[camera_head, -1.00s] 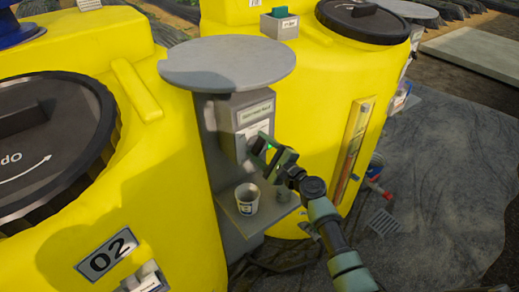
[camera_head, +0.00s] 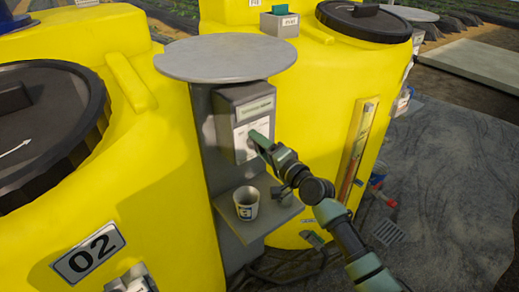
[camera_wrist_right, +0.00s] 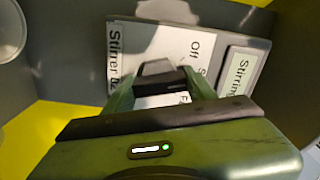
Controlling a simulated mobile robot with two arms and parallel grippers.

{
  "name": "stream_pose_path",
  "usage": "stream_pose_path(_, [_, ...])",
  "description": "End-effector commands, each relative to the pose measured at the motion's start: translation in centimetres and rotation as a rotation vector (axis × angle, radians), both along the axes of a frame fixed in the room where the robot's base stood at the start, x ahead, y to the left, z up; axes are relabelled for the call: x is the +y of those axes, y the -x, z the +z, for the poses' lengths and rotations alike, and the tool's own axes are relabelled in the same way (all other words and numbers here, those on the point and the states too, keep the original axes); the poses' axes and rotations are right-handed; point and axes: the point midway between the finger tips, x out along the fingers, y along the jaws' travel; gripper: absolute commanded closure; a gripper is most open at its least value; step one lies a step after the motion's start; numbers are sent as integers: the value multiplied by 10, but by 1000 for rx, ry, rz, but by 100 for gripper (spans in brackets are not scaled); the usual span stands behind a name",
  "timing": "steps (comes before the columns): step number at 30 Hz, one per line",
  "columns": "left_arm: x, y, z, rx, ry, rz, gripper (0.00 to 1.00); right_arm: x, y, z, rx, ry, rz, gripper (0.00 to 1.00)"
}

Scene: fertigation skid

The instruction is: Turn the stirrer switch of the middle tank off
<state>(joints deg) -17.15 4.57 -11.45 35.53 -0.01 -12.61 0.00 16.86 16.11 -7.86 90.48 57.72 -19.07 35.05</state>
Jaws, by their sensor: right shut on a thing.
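A grey switch box (camera_head: 231,108) is mounted on a grey post under a round grey roof. It stands beside the yellow tank marked 02 (camera_head: 110,222). My right gripper (camera_head: 257,138) reaches the front of the box from the right. In the right wrist view, its fingers are shut on a dark switch knob (camera_wrist_right: 160,72). The knob itself is hidden in the head view. My left gripper is not in view.
A white cup (camera_head: 246,203) stands on a grey shelf (camera_head: 275,222) below the box. A second yellow tank (camera_head: 310,110) with a black lid stands close behind. Open paved ground (camera_head: 450,170) lies to the right.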

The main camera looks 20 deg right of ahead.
Motion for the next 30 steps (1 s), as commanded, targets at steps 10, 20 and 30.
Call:
stream_pose_path(10, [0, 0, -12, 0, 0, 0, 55, 0, 0, -2, -97, 278, 1, 85])
stream_pose_path(20, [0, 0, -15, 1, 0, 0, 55, 0, 0, -1, -153, 432, 2, 85])
stream_pose_path(30, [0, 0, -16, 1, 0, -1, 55, 0, 0, -1, -169, 476, 1, 85])
